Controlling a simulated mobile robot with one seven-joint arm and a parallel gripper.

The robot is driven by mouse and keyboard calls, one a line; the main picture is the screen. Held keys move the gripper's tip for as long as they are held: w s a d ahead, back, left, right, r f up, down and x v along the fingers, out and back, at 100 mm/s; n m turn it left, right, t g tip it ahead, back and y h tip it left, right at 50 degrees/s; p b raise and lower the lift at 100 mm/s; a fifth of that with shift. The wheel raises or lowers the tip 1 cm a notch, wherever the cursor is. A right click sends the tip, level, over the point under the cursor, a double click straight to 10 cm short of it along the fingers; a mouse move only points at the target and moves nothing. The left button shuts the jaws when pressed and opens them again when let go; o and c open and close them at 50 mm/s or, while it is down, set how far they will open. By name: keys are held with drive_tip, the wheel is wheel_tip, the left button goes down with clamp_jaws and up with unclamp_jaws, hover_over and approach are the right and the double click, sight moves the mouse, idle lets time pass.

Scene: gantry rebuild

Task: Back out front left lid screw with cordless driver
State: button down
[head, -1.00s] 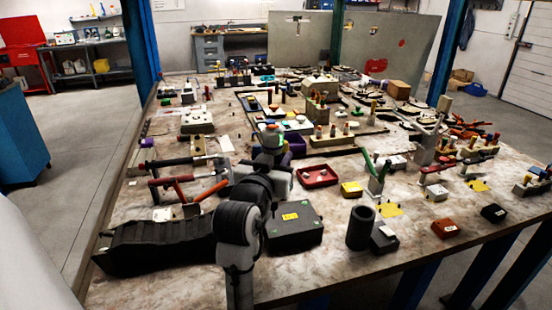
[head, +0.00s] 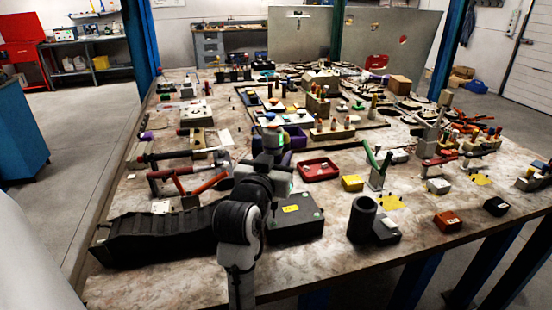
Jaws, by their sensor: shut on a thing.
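My arm rises from the front edge, and its wrist end with my gripper (head: 270,140) is over the middle left of the table. The arm hides the fingertips. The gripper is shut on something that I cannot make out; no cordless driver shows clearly. A black box (head: 294,219) with a yellow label and small greenish marks near its corners lies right of my arm. A pale block (head: 196,114) with small dark spots on top lies farther back at left. I cannot tell which bears the lid screw; no screw is distinct.
A purple bin (head: 297,138) is just right of my wrist, and a red tray (head: 318,169) is nearer. A black cylinder (head: 362,217) stands at front right. Tools with red handles (head: 185,172) lie at left.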

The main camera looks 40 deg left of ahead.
drive_tip(key=shift+f+b, duration=1)
drive_tip(key=shift+f, duration=0.25)
idle(1.2)
drive_tip(key=shift+r, duration=0.1)
idle(0.8)
drive_tip(key=shift+r+p, duration=1.55)
drive_tip(key=shift+r, duration=0.25)
